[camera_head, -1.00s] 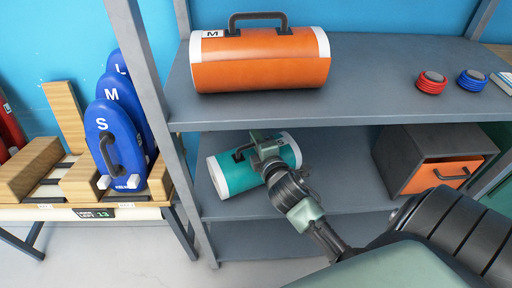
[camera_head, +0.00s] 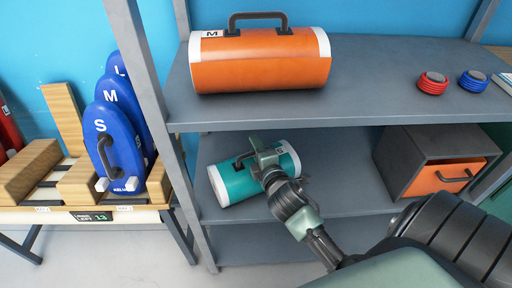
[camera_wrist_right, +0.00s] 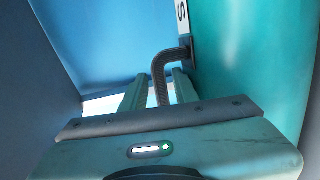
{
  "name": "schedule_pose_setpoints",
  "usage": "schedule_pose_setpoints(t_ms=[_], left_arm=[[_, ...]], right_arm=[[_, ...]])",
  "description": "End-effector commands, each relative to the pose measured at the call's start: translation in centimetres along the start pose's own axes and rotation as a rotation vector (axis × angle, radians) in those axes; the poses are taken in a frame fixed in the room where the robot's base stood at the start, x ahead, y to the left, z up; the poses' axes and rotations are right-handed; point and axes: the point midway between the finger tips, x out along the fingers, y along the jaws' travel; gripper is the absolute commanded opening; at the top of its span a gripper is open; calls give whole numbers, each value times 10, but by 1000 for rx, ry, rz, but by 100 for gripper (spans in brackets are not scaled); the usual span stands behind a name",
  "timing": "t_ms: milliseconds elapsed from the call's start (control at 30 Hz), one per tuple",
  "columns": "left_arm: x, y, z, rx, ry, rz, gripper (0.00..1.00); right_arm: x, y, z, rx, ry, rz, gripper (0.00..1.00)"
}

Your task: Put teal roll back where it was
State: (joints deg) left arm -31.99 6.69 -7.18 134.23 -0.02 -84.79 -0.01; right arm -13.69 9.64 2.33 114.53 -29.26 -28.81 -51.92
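The teal roll (camera_head: 240,183) has white ends and a dark handle (camera_head: 240,160). It is tilted in the middle bay of the grey shelf unit, below the upper shelf. My right gripper (camera_head: 262,158) is at its handle and covers part of its right half. In the right wrist view, the two fingers (camera_wrist_right: 160,92) stand on either side of the handle, close against it, with the teal surface (camera_wrist_right: 245,60) at right. I cannot tell whether the roll touches the shelf beneath. My left gripper is not in view.
An orange roll marked M (camera_head: 262,62) lies on the upper shelf (camera_head: 380,85), directly above. A grey box with an orange drawer (camera_head: 445,178) stands right of my arm. Red (camera_head: 433,84) and blue (camera_head: 473,82) coils sit at upper right. Blue boards (camera_head: 118,150) stand in a wooden rack at left.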

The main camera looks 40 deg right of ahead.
Motion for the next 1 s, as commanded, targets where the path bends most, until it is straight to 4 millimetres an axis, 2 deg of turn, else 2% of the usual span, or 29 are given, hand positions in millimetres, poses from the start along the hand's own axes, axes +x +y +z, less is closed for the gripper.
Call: schedule_pose_setpoints(t_ms=[267, 367, 700, 833, 1000], left_arm=[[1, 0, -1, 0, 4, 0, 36], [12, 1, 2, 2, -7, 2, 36], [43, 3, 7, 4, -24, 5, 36], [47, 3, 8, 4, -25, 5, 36], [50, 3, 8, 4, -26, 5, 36]], right_arm=[[-5, -2, 0, -1, 0, -10, 34], [-20, -2, 0, 0, 0, -11, 34], [-91, 0, 0, 2, -1, -8, 34], [-109, 0, 0, 2, -1, -6, 34], [-120, 1, 0, 0, -1, -4, 34]])
